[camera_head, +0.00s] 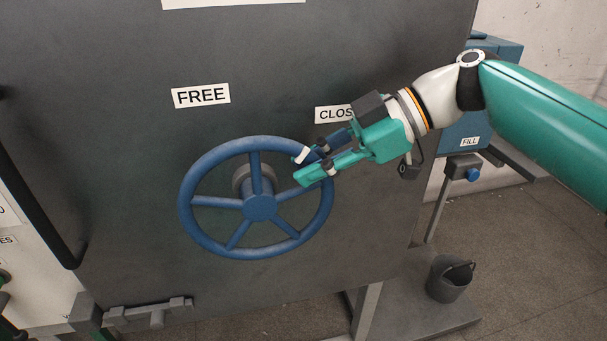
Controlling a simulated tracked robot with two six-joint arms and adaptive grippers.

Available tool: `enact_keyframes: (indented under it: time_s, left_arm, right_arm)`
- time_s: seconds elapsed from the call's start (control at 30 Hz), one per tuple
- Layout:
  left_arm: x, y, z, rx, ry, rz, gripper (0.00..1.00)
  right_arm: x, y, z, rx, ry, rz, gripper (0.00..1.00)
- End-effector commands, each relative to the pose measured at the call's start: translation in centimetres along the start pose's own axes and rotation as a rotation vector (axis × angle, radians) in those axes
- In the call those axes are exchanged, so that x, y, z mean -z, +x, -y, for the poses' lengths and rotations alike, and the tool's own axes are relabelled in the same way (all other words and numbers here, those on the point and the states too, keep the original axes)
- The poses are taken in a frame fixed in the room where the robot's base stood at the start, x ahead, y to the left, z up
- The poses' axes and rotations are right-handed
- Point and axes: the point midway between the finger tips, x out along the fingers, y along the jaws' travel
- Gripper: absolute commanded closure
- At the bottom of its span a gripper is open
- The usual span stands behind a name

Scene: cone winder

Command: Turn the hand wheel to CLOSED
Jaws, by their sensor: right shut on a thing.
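The blue hand wheel (260,207) is mounted on the dark grey panel and has several spokes around a round hub. A label reading FREE (201,96) is above it to the left. A label reading CLOSED (332,114) is above it to the right, its last letters hidden behind my right gripper. My right gripper (306,167) comes in from the right, teal and white, and is shut on the wheel's rim at its upper right. One finger lies on each side of the rim. My left gripper is not in view.
The dark panel (110,140) fills most of the view. A blue box with a FILL label (469,142) and a blue knob (473,174) stand to the right. A dark bucket (450,280) sits at the lower right. A black bar handle (38,205) runs along the left.

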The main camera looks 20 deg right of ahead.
Motion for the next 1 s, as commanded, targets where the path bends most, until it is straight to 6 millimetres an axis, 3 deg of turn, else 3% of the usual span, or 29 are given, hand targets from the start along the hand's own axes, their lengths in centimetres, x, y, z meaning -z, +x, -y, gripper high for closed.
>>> enact_keyframes:
  time_s: [0.33, 0.37, 0.5, 0.83, 1.0]
  left_arm:
    - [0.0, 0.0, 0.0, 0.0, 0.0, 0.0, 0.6]
    - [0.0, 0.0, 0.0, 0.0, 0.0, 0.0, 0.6]
    - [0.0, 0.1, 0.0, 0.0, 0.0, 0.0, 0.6]
    - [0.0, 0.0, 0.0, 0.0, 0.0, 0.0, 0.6]
    - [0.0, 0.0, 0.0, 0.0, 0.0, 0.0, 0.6]
  right_arm:
    - [-0.1, -0.1, -0.2, -0.005, 0.001, 0.001, 1.0]
    - [-0.1, -0.1, -0.2, -0.005, 0.001, 0.002, 0.79]
    - [-0.1, 0.0, -0.1, -0.003, 0.001, 0.001, 0.56]
    - [-0.1, 0.0, -0.1, 0.0, 0.002, -0.001, 0.55]
    - [-0.1, -1.3, -0.1, -0.003, 0.003, -0.001, 0.55]
